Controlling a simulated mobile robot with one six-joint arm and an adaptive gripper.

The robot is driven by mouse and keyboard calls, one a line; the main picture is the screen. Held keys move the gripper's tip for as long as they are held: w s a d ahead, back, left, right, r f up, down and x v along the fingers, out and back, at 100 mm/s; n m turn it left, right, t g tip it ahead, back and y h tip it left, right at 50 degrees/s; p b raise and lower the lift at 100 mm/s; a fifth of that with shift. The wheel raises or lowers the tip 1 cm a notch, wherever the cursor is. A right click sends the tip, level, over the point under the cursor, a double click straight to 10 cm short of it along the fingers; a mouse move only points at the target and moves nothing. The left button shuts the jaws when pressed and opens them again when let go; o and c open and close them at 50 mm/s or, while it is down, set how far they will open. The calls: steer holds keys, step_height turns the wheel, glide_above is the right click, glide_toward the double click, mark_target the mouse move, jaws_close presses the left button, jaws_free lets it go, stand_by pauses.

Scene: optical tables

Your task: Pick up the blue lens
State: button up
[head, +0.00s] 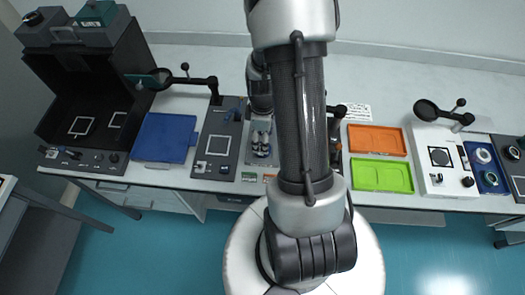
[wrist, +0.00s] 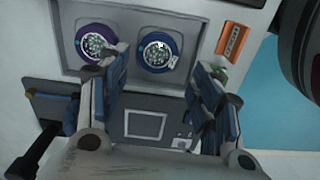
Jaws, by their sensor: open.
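The blue lens (wrist: 160,50), a round piece with a blue ring and a pale speckled middle, sits in a square recess in the wrist view. A similar lens with a purple ring (wrist: 97,42) sits in the recess to its left. My gripper (wrist: 157,72) is open and empty, with one finger at each side below the lenses in the wrist view. The blue lens lies beyond the gap between the fingertips, not touched. In the head view my gripper (head: 262,143) is over the table left of my arm, and I cannot make out the blue lens there.
An orange label (wrist: 233,41) is right of the blue lens. A dark panel with a white square outline (wrist: 145,124) lies between the fingers. In the head view, a blue tray (head: 165,138) is to the left; orange (head: 376,140) and green (head: 381,176) trays are to the right.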

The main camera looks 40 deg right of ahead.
steer(key=f+b, duration=0.1)
steer(key=f, duration=0.2)
steer(key=f+b, duration=0.1)
steer(key=f, duration=0.2)
steer(key=shift+w+f, duration=0.2)
steer(key=shift+f, duration=0.05)
steer(key=shift+r, duration=0.1)
steer(key=c, duration=0.8)
